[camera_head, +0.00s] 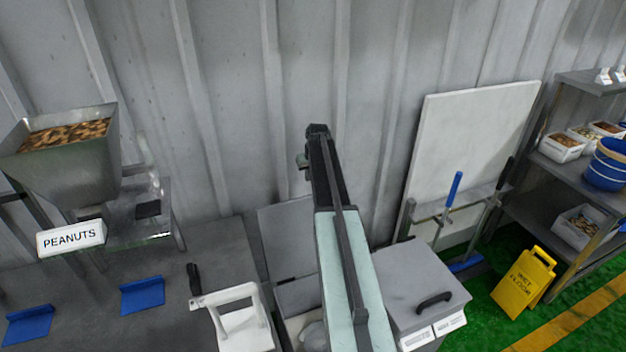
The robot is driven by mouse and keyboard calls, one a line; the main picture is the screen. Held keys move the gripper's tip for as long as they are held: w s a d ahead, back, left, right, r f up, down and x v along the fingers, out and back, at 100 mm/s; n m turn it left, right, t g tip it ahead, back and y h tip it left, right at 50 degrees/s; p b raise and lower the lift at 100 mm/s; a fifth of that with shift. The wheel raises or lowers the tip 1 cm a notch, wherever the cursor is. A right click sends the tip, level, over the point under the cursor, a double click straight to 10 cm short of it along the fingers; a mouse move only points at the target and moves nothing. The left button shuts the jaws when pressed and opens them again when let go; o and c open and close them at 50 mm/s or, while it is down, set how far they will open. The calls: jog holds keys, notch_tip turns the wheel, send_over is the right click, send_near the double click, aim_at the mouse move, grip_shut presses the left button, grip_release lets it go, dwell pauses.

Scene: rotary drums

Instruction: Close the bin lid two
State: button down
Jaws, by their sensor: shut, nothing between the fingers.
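Two bins stand side by side at the bottom middle. The left bin (297,294) is open; its grey lid (285,238) stands raised at the back, near the wall. Something pale lies inside this bin. The right bin's grey lid (408,277) lies flat and shut, with a black handle at its front. No number shows to tell which lid is two. My arm reaches up and away between the bins and hides part of both. My gripper (303,161) shows small at the arm's far end, above the raised lid; it is shut and empty.
A corrugated wall (230,90) closes the back. On the right are a white board (465,150), a yellow wet-floor sign (525,280) and shelves.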

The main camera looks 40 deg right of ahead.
notch_tip(320, 180, down, 6)
jog(key=s+b, duration=0.1)
jog(key=b, duration=0.3)
jog(key=shift+s+a+b, duration=0.3)
jog(key=shift+s+b, duration=0.05)
jog(key=shift+b, duration=0.05)
